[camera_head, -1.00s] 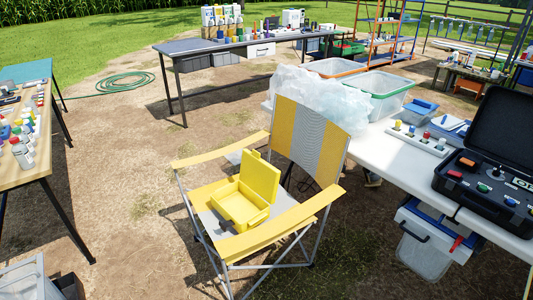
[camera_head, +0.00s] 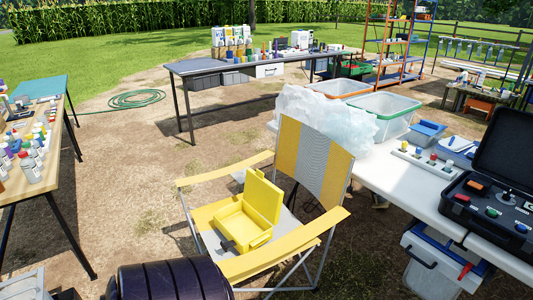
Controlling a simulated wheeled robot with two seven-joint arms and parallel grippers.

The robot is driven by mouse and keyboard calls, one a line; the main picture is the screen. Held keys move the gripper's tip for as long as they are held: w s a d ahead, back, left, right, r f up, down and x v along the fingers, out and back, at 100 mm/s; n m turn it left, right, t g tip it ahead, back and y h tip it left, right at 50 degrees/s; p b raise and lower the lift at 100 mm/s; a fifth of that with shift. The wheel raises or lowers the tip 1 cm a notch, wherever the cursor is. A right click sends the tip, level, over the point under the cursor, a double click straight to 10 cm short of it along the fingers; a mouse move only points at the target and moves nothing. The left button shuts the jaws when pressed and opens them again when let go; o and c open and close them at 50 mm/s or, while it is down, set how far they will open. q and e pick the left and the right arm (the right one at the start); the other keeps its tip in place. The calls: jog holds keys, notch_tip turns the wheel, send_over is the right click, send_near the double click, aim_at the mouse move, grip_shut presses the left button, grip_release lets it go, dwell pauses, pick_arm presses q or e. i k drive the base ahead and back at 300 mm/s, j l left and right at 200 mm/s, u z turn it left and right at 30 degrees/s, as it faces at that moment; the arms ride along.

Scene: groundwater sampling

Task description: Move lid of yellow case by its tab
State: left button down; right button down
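The yellow case (camera_head: 232,227) sits on the seat of a yellow and grey folding chair. Its lid (camera_head: 262,197) stands raised, tilted up on the far right side of the box, and the box is open. A small dark piece (camera_head: 227,245) shows at the near edge of the case. I cannot make out the lid's tab clearly at this size. Neither of my grippers is in view.
The chair's armrests (camera_head: 290,248) flank the case. A white table (camera_head: 400,185) with bins and a black open case (camera_head: 495,190) stands right. A bottle-covered table (camera_head: 20,190) stands left. A dark ribbed rounded object (camera_head: 172,281), unclear what, fills the bottom edge.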

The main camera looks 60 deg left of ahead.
aim_at(265, 198)
jog(key=j, duration=0.6)
jog(key=k+j+z, duration=0.1)
jog(key=j, duration=0.45)
jog(key=j+z, duration=0.1)
jog(key=j, duration=0.5)
jog(key=k+j, duration=0.15)
jog(key=j, duration=0.4)
jog(key=k+j+z, duration=0.1)
jog(key=j, duration=0.5)
